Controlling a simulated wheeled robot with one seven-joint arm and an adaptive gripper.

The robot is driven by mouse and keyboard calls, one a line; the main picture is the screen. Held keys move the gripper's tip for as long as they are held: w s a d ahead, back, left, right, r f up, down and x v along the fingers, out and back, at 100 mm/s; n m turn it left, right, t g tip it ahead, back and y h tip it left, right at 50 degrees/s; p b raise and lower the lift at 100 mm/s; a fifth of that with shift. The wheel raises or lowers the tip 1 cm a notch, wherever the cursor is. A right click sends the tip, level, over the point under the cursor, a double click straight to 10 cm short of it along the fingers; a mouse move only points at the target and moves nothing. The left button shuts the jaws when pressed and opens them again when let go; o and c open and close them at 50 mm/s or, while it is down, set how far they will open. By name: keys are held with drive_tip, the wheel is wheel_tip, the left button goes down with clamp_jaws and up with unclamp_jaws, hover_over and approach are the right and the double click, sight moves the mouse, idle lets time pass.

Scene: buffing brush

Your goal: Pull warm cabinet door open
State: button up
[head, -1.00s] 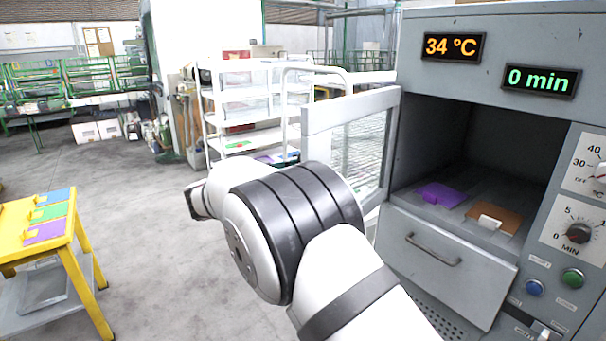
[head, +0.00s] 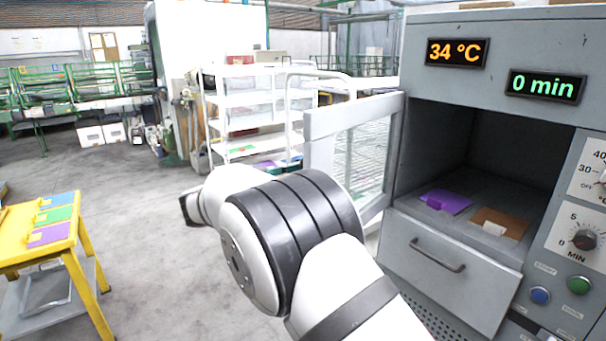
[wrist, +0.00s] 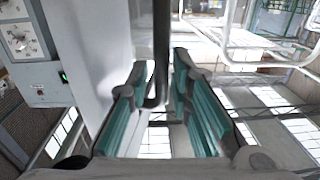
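The warm cabinet (head: 490,55) stands at the right in the head view. Its pale-framed, glazed door (head: 318,124) stands swung out at the left of the opening, so the dark inside shows. In the wrist view, a dark vertical bar handle (wrist: 161,45), bent at its lower end, runs beside the pale door face (wrist: 95,60). My gripper (wrist: 161,72) has its teal-padded fingers on either side of the handle, with gaps visible, so it is open around it.
Inside the cabinet lie a purple piece (head: 446,201) and a brown piece (head: 500,222). A drawer (head: 445,283) is below. A yellow table (head: 35,250) with coloured pieces stands left, and a white rack (head: 240,124) behind. The floor (head: 130,210) between is clear.

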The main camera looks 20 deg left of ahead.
drive_tip(key=v, duration=1)
drive_tip(key=shift+s, duration=0.1)
